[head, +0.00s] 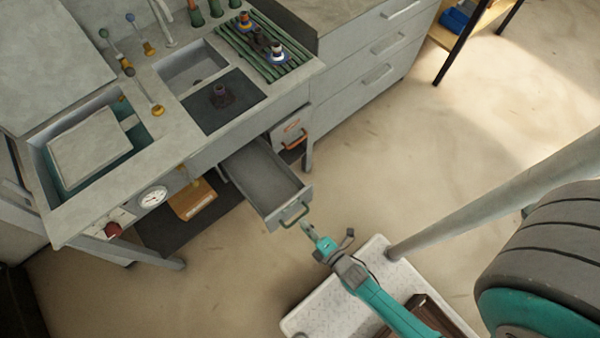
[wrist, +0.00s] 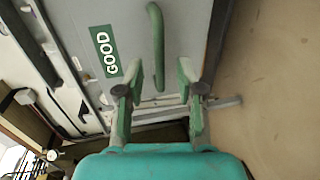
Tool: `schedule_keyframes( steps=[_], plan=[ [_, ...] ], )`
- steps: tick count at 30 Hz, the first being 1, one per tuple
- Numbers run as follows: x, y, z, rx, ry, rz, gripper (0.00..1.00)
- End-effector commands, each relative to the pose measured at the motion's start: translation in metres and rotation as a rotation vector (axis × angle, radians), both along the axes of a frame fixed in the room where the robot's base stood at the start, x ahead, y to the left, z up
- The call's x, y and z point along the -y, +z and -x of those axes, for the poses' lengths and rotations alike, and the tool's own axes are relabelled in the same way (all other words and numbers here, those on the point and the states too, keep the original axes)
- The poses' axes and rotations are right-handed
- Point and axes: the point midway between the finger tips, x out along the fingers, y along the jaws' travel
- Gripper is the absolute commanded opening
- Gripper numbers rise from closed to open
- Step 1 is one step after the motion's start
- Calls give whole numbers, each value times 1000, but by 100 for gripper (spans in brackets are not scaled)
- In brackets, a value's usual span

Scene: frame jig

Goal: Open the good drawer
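The good drawer (head: 268,180) stands pulled out from under the bench in the head view, and its grey inside looks empty. Its front (wrist: 190,40) carries a green "GOOD" label (wrist: 104,52) and a green bar handle (wrist: 155,40). The handle also shows in the head view (head: 294,213). My gripper (head: 306,228) is just in front of the handle. In the wrist view the two fingers of my gripper (wrist: 160,75) are spread apart, with the handle's near end between their tips. No finger visibly presses on the handle.
A drawer with a red-orange handle (head: 294,141) is shut beside the good drawer. The bench (head: 200,145) holds a dark mat, a green rack and levers. A gauge (head: 153,197) and red knob (head: 113,230) are on its front.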

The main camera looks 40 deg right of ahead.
Motion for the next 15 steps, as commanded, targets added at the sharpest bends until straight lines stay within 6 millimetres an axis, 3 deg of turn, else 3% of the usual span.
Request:
schedule_keyframes(
  steps=[9, 15],
  plan=[
    [1, 9, 46, -2, -4, 1, 37],
    [-2, 13, 59, 1, 3, -2, 37]
  ],
)
